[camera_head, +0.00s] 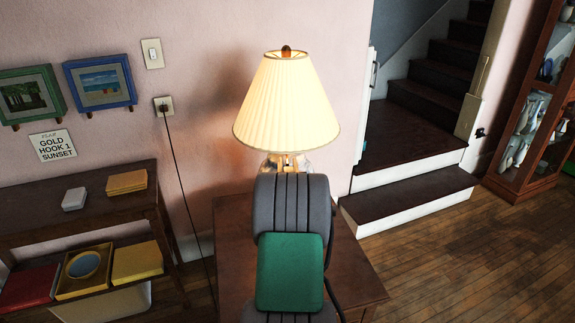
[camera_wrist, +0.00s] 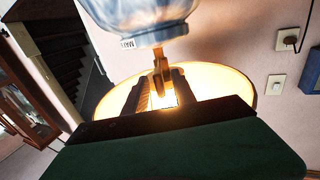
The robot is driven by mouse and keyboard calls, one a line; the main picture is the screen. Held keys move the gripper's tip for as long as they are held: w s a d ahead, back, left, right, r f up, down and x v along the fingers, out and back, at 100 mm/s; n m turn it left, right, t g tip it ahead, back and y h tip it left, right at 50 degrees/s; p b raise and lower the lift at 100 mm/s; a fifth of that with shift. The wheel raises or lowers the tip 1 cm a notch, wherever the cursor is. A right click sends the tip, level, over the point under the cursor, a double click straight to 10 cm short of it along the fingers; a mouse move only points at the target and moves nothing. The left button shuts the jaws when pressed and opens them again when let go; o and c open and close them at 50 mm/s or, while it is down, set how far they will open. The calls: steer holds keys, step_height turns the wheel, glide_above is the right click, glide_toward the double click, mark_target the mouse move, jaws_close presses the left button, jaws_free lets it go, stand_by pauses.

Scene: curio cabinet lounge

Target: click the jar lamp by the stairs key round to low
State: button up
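The jar lamp has a lit, pleated cream shade (camera_head: 286,105) and stands on a brown side table. In the head view my arm hides most of its blue and white jar base. In the wrist view the jar (camera_wrist: 140,15) is at the top, with a small paper label (camera_wrist: 128,44), and the glowing shade (camera_wrist: 225,82) is behind my fingers. A brass stem or key piece (camera_wrist: 161,72) shows between them. My gripper (camera_wrist: 162,80) has its two dark fingers apart, one on each side of that brass piece. Whether they touch it cannot be told.
The side table (camera_head: 350,275) is under my arm. Stairs (camera_head: 410,150) rise to its right and a glass cabinet (camera_head: 530,110) stands at far right. A low shelf (camera_head: 80,205) with boxes is at left. A cord (camera_head: 185,190) hangs from the wall outlet (camera_head: 163,105).

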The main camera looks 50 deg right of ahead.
steer(key=shift+c, duration=0.5)
jaws_close()
